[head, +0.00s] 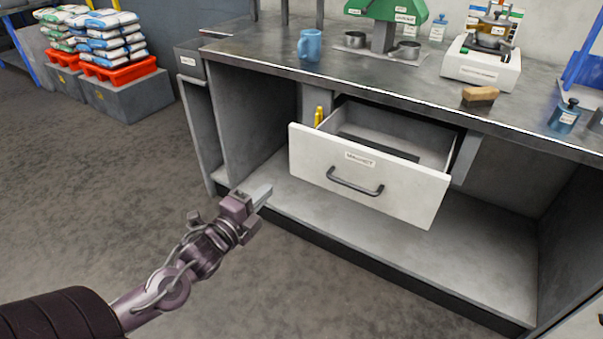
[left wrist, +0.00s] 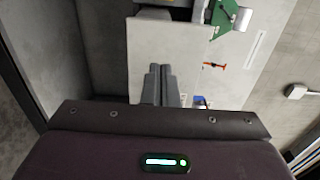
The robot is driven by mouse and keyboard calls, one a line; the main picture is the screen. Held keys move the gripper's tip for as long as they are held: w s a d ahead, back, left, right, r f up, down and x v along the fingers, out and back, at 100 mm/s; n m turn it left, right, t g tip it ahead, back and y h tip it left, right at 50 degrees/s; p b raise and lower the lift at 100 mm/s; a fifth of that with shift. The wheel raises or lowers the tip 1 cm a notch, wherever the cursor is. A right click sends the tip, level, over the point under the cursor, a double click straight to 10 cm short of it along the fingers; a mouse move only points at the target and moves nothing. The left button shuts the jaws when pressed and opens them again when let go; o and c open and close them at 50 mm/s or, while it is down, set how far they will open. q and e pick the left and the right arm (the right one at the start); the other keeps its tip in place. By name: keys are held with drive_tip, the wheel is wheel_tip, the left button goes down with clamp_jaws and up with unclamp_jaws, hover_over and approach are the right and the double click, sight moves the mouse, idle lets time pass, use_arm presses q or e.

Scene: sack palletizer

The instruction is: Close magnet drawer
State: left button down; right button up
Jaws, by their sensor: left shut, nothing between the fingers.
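The magnet drawer (head: 368,184) is pulled out from under the workbench in the head view. It has a white front with a label reading "MAGNET" and a dark bar handle (head: 355,183). A dark flat bar shows inside it. My left gripper (head: 262,193) is shut and empty, in front of the bench and to the left of the drawer front, apart from it. In the left wrist view its closed fingers (left wrist: 162,85) show against a pale panel that I cannot identify for sure. My right gripper is not in view.
The workbench top (head: 270,55) holds a blue mug (head: 310,45), a green machine (head: 388,12), a white scale (head: 481,68), a brush (head: 480,95) and a blue bottle (head: 565,115). A narrow cabinet door (head: 199,125) stands left. Stacked sacks (head: 105,40) are at back left. The floor in front is clear.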

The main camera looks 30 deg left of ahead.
sight(299, 160)
use_arm(q)
drive_tip(key=w+b, duration=0.1)
drive_tip(key=w, duration=1)
drive_tip(key=shift+d+b, duration=0.15)
drive_tip(key=shift+b, duration=0.15)
drive_tip(key=shift+w+f, duration=0.1)
drive_tip(key=shift+w, duration=0.25)
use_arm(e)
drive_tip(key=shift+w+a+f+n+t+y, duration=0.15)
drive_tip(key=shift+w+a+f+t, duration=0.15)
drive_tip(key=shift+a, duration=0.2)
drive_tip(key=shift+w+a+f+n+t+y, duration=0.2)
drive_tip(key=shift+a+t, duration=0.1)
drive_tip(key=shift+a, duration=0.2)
